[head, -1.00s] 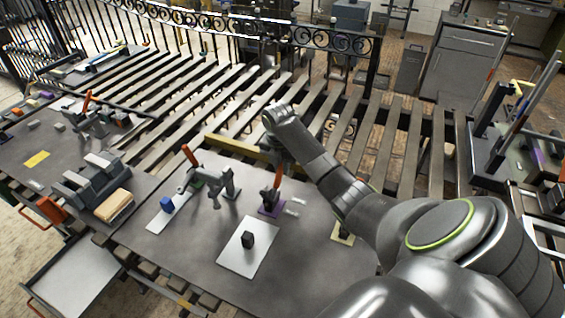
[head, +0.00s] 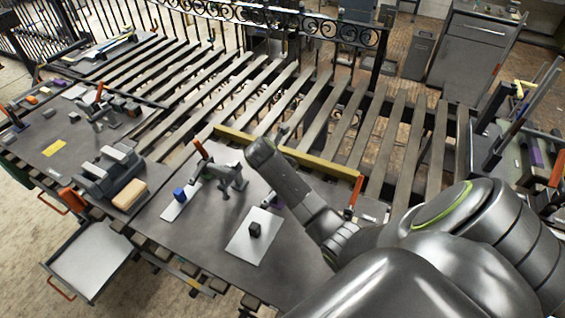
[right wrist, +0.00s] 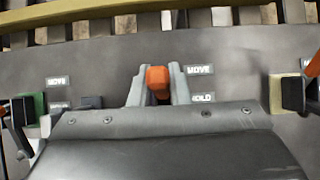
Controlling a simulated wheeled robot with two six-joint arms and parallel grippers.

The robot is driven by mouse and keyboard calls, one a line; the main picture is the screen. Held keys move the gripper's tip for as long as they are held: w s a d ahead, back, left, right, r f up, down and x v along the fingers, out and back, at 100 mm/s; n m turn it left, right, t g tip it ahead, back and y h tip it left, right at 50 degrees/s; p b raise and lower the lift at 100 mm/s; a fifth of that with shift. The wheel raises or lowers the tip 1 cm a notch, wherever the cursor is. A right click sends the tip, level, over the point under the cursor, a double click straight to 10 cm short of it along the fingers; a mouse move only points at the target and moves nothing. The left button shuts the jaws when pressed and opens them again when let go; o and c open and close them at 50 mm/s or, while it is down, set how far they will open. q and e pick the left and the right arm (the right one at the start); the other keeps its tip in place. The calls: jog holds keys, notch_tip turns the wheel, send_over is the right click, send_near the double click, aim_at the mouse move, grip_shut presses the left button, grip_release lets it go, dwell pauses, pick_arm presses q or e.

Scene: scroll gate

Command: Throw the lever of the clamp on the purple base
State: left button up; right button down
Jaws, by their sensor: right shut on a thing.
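My right gripper (right wrist: 153,88) is shut on the orange lever (right wrist: 158,78) in the right wrist view; the lever sits between its two grey fingers. MOVE and HOLD labels show beside it. Whether the clamp is open or closed cannot be seen. My left gripper is not in view.
A clamp with an orange lever (head: 201,149) stands to the left, on a green base (right wrist: 38,103). Another orange lever (head: 354,192) stands to the right. A pale plate (head: 243,246) with a black block (head: 254,229) lies in front. A yellow bar (head: 300,155) runs behind.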

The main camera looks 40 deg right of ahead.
dwell(0.3)
jog(key=c, duration=1.4)
grip_release()
jog(key=shift+o, duration=0.2)
jog(key=v, duration=1.7)
jog(key=shift+a+r, duration=0.2)
jog(key=shift+c, duration=0.5)
